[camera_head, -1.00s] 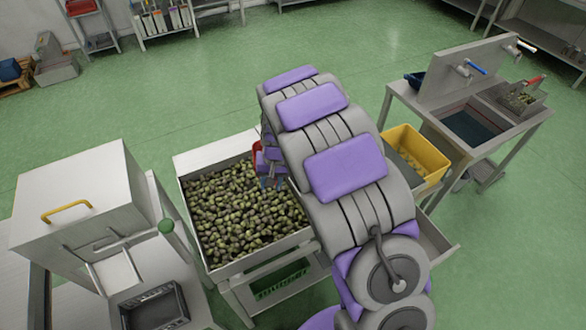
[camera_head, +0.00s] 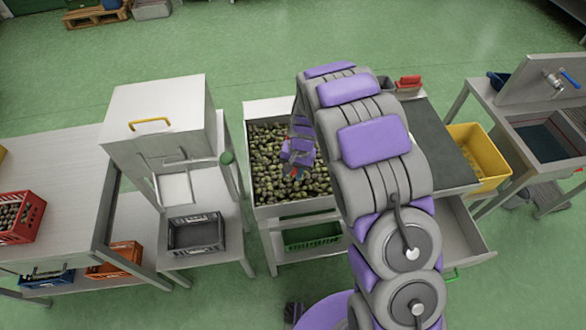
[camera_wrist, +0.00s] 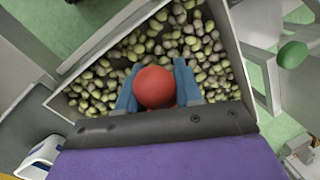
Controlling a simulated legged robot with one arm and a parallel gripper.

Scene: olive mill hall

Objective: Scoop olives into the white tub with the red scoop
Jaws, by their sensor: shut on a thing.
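A metal bin of green and dark olives (camera_head: 270,150) stands in the middle of the head view. The olives (camera_wrist: 200,50) also fill much of the wrist view. My gripper (camera_wrist: 156,68) has blue fingers on either side of a round red piece, the red scoop (camera_wrist: 155,88), and is shut on it. In the head view my gripper (camera_head: 296,168) is over the olives, right of the bin's middle. The scoop's bowl is hidden, so I cannot tell whether it touches or holds olives. I cannot make out the white tub for certain.
A steel machine (camera_head: 165,115) with a yellow handle stands left of the bin. A dark crate (camera_head: 195,232) is in front of it. A yellow bin (camera_head: 490,165) and a sink bench (camera_head: 540,140) are to the right. Green floor is open behind.

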